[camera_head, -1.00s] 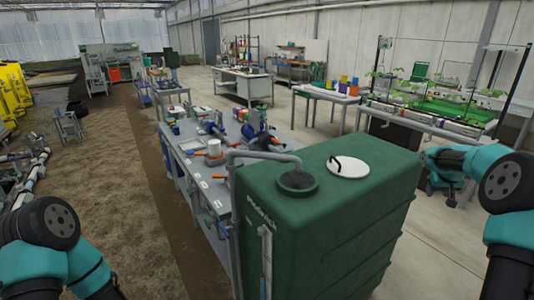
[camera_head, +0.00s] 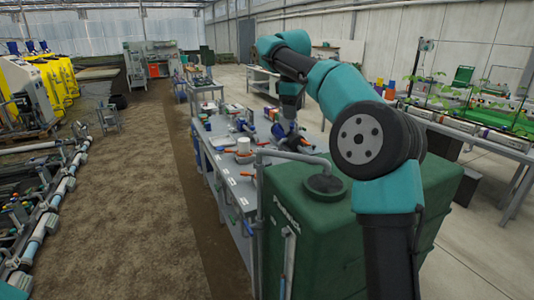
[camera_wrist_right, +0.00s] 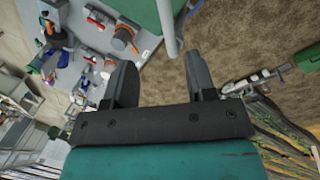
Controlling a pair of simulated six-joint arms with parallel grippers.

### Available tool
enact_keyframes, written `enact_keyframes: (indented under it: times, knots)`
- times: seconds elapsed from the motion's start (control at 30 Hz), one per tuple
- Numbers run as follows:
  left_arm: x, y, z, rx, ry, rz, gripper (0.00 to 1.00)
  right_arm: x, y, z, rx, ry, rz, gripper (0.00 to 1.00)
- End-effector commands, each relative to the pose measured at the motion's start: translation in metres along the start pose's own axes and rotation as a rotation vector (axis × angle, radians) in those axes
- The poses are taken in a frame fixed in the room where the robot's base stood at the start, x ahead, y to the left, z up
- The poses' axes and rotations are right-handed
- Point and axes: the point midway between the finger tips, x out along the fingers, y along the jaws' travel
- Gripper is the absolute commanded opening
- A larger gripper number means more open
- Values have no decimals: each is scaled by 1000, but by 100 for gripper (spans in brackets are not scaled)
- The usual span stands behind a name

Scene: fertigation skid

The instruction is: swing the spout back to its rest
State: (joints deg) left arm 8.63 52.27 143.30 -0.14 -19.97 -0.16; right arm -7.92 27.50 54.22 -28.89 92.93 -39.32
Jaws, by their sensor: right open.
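The spout (camera_head: 296,156) is a grey pipe that rises at the bench corner and bends over the green tank. Its end is above the dark round opening (camera_head: 325,185) in the tank's top. My right gripper (camera_head: 290,112) points down beyond the spout, over the bench side, apart from it. In the right wrist view its two fingers (camera_wrist_right: 162,75) are spread with nothing between them. A grey pipe (camera_wrist_right: 170,30), probably the spout, shows ahead of the fingertips there. My left gripper is out of view; only a bit of my left arm shows at the lower left.
The green tank (camera_head: 310,250) fills the lower middle, partly behind my right arm. The grey bench (camera_head: 225,170) behind it carries blue pumps, orange-handled parts and a white container (camera_head: 244,146). Pipework (camera_head: 50,205) lies at the left. The soil floor between is clear.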

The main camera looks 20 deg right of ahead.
Motion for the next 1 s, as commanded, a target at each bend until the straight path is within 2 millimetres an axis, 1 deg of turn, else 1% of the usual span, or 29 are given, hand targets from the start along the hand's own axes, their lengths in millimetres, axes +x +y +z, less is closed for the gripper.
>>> enact_keyframes:
  times: [0.03, 0.13, 0.43, 0.57, 0.67, 0.77, 1.0]
  knots:
    - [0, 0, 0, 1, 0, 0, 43, -5, -4, -2, -15, -1, -1, 51]
    - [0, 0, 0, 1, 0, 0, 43, -8, -6, -3, -26, -5, -4, 51]
    - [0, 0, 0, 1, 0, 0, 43, -6, -5, -3, -24, -4, -4, 51]
    - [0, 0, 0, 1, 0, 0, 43, 1, -5, -3, -24, -5, -4, 51]
    - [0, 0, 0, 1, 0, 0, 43, 10, -5, -3, -23, -6, -4, 51]
    - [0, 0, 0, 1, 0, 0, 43, 23, -6, -2, -23, -6, -5, 51]
    - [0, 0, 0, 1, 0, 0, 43, 64, -6, -2, -23, -6, -5, 51]
